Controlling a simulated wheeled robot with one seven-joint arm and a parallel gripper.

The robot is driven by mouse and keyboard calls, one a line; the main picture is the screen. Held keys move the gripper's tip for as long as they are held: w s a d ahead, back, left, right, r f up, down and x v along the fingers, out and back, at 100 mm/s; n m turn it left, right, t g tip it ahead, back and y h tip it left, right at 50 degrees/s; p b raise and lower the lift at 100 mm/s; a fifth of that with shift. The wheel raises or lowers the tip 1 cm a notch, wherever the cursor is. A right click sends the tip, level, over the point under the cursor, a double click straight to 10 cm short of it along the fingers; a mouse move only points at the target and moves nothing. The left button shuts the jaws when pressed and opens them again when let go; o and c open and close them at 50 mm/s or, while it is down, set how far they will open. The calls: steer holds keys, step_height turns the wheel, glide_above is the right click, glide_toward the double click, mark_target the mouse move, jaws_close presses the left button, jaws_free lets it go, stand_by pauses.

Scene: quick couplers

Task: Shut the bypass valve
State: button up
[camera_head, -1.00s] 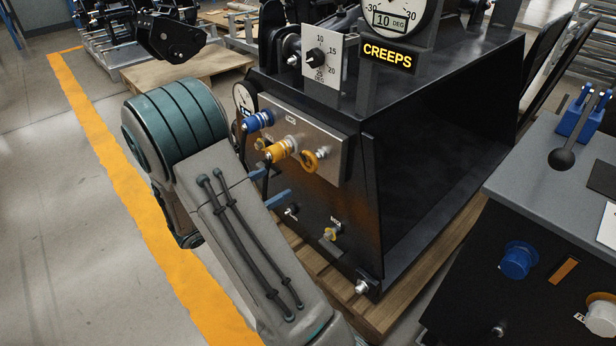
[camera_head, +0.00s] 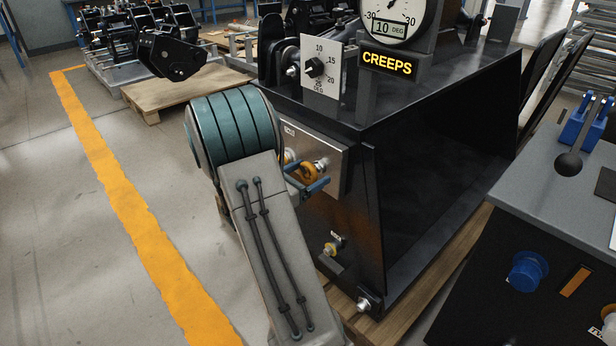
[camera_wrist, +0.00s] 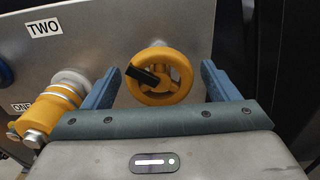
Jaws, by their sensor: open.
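A yellow handwheel (camera_wrist: 160,76) with a black grip sits on a metal panel (camera_wrist: 190,22). It also shows in the head view (camera_head: 309,172), partly covered by my gripper. My gripper (camera_wrist: 160,84) is open, with one blue finger on each side of the handwheel and visible gaps between. In the head view my gripper (camera_head: 306,178) is at the panel, largely hidden by my arm. I cannot read a label on the handwheel. A smaller yellow-knobbed fitting (camera_head: 331,248) sits lower on the black machine (camera_head: 430,150); its tag is too small to read.
A yellow coupler (camera_wrist: 48,112) is close left of my gripper, near labels ONE and TWO. A blue fitting (camera_wrist: 5,72) is at the left edge. A grey-topped console (camera_head: 550,180) stands at the right. Open floor lies left.

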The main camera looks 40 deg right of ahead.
steer(key=shift+d, duration=0.1)
steer(key=c, duration=1)
steer(key=shift+b, duration=0.3)
steer(key=m+b, duration=0.2)
steer(key=m, duration=0.1)
steer(key=m+b, duration=0.2)
steer(key=shift+w+f+m+b, duration=0.1)
steer(key=shift+f+m+b, duration=0.1)
steer(key=shift+m+b, duration=0.2)
steer(key=m+b, duration=0.3)
steer(key=shift+r+m+b, duration=0.2)
steer(key=shift+m+b, duration=0.5)
steer(key=shift+m, duration=0.2)
steer(key=shift+r, duration=0.1)
